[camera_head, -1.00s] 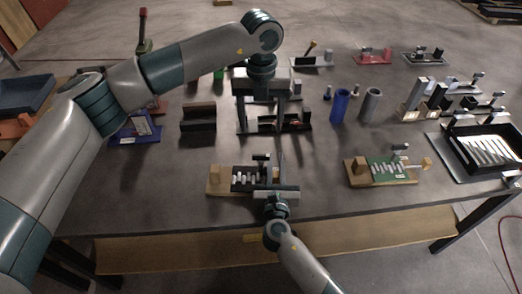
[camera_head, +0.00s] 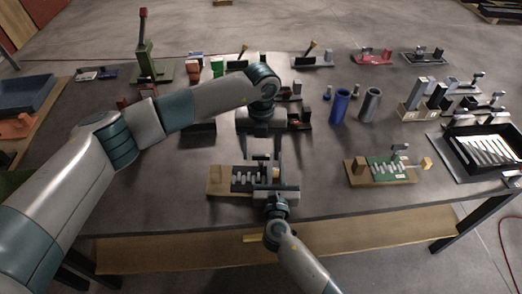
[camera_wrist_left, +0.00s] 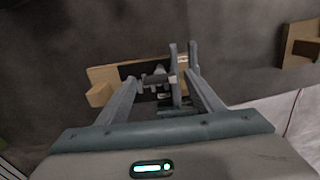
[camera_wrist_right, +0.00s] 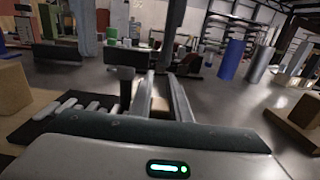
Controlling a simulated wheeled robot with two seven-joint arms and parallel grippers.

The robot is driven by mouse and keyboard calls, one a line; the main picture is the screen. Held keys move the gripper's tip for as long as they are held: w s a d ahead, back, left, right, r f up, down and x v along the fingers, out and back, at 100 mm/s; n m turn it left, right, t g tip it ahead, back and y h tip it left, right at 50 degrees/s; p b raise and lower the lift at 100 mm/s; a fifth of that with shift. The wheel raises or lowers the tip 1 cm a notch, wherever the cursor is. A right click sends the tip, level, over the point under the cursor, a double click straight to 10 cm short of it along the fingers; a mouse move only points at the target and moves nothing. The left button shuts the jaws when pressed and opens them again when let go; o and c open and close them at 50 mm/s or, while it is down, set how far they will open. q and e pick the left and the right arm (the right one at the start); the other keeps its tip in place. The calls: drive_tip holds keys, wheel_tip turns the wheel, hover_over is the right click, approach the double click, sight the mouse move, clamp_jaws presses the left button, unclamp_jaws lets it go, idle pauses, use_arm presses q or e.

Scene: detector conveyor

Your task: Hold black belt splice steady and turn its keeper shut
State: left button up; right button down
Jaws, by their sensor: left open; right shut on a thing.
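The black belt splice (camera_head: 247,180) lies on a wooden base near the table's front edge, with pale bars across its black plate. It also shows in the left wrist view (camera_wrist_left: 128,70). My right gripper (camera_head: 276,170) is shut at the splice's right end; in the right wrist view a wooden block (camera_wrist_right: 160,104) shows between its fingers. The dark upright keeper (camera_wrist_right: 127,82) stands just left of those fingers. My left gripper (camera_head: 263,158) is open and points down over the splice, its fingers (camera_wrist_left: 162,80) spread around the keeper area. Contact with the keeper cannot be told.
A similar green splice (camera_head: 388,168) lies to the right. A blue cylinder (camera_head: 339,106) and a grey cylinder (camera_head: 370,105) stand behind. A black tray (camera_head: 485,150) is at the right edge. The table between the two splices is clear.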

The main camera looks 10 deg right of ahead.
use_arm(q)
drive_tip(key=shift+f, duration=0.1)
drive_tip(key=shift+c, duration=0.2)
drive_tip(key=c, duration=1)
drive_tip(key=shift+m, duration=0.5)
drive_tip(key=m, duration=0.3)
drive_tip(key=shift+m, duration=2.4)
drive_tip(key=o, duration=1)
